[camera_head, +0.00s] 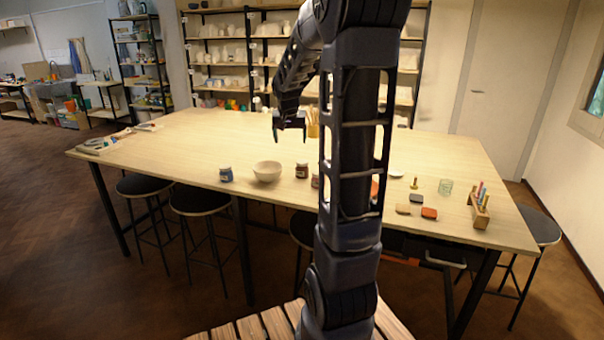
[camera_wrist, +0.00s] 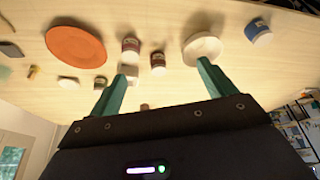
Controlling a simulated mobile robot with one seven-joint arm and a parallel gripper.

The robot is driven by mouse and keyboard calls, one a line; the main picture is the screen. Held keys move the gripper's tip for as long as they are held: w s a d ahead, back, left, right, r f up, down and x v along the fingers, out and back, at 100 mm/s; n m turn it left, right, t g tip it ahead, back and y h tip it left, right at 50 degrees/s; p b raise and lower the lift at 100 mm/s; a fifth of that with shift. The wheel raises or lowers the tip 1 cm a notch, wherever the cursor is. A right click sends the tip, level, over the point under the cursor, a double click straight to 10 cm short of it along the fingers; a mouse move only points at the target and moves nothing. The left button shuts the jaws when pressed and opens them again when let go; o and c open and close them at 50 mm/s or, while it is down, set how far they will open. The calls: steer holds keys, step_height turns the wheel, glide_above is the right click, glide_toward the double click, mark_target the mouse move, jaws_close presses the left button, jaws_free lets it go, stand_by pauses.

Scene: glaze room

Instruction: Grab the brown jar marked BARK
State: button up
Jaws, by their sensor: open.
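Two brownish jars with pale labels stand on the table, and I cannot read either label, so I cannot tell which says BARK. One jar (camera_head: 302,170) stands right of a bowl; it also shows in the wrist view (camera_wrist: 158,63). The other jar (camera_head: 315,181) is partly hidden by my arm in the head view; in the wrist view it shows (camera_wrist: 130,46) between the first jar and an orange plate. My gripper (camera_head: 290,127) is open and empty, above the table and behind the jars. Its two green fingers (camera_wrist: 162,72) spread apart in the wrist view.
The pale bowl (camera_head: 267,171) and a blue jar (camera_head: 226,174) stand left of the jars. The orange plate (camera_wrist: 75,46) lies close to the second jar. A wooden rack (camera_head: 480,211) and small blocks lie at the right. The table's left half (camera_head: 160,155) is mostly clear.

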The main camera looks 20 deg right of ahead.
steer(key=w+d+f+m, duration=0.1)
steer(key=w+d+f, duration=0.45)
steer(key=w, duration=0.35)
steer(key=m, duration=0.2)
glide_above(300, 162)
steer(key=s+a, duration=0.2)
step_height(300, 162, down, 8)
steer(key=f, duration=0.1)
steer(key=shift+g+h, duration=0.3)
steer(key=shift+h, duration=0.1)
steer(key=x, duration=0.5)
steer(key=shift+w+d+f, duration=0.1)
steer(key=shift+d+f, duration=0.05)
steer(key=shift+d, duration=0.05)
steer(key=shift+s+d+x, duration=0.1)
steer(key=shift+s+x, duration=0.05)
steer(key=shift+x, duration=1.15)
steer(key=shift+s+d+x, duration=0.1)
steer(key=shift+s+x, duration=0.05)
steer(key=shift+x, duration=1.2)
steer(key=c, duration=1.2)
steer(key=shift+c, duration=0.2)
